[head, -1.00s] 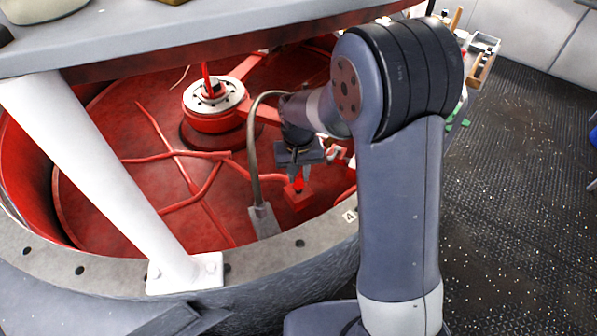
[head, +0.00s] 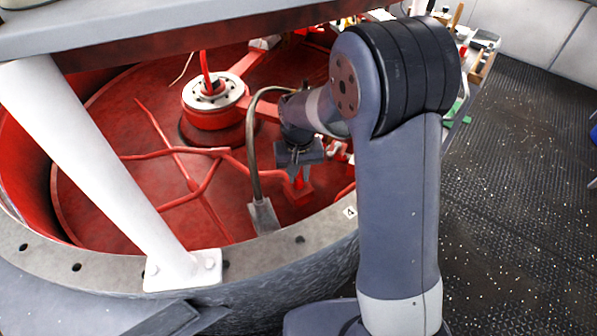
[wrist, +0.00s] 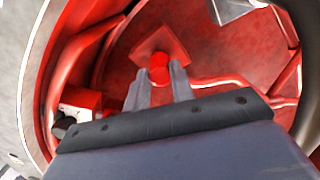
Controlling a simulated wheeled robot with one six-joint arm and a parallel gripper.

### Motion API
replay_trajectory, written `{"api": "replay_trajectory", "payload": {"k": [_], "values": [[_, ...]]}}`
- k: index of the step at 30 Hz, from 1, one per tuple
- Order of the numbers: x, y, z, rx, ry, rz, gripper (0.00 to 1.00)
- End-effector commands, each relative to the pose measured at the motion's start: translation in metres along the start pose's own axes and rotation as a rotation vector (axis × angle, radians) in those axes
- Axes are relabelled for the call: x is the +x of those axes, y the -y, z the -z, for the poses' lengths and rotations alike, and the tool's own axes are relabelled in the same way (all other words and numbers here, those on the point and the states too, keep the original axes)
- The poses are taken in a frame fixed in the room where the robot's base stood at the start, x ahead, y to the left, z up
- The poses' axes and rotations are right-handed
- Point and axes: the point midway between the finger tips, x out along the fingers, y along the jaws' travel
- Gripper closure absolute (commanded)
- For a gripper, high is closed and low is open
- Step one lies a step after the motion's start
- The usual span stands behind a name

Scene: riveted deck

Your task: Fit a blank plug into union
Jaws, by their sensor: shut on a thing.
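My gripper (head: 298,176) points down inside the red well and is shut on a small red round piece, which looks like the blank plug (wrist: 159,74). In the wrist view the piece shows between the two grey fingertips (wrist: 158,84). Below it is a red square block (head: 298,194), which looks like the union; it also shows in the wrist view (wrist: 152,42). The plug is over the block, or at it. I cannot tell whether it has entered, because the fingers and the matching red hide the join.
A grey bent pipe (head: 254,150) stands close left of my gripper. A red hub with a pale ring (head: 212,93) is farther back. Red pipes (head: 205,182) cross the floor. A white strut (head: 105,165) and grey rim (head: 110,267) bound the left and front.

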Motion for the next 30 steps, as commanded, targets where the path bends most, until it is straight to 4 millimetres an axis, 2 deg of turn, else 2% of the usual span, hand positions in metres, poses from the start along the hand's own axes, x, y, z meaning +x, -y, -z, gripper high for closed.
{"api": "replay_trajectory", "payload": {"k": [19, 20, 28, 30], "values": [[0.0052, 0.0, 0.0001, 0.0, 0.0, 0.0, 1.0], [0.0045, 0.0, 0.0001, 0.0, 0.0, 0.0, 0.75], [0.0041, 0.0, 0.0001, 0.0, 0.0, 0.0, 0.53], [0.0041, 0.0, 0.0001, 0.0, 0.0, 0.0, 0.52]]}}
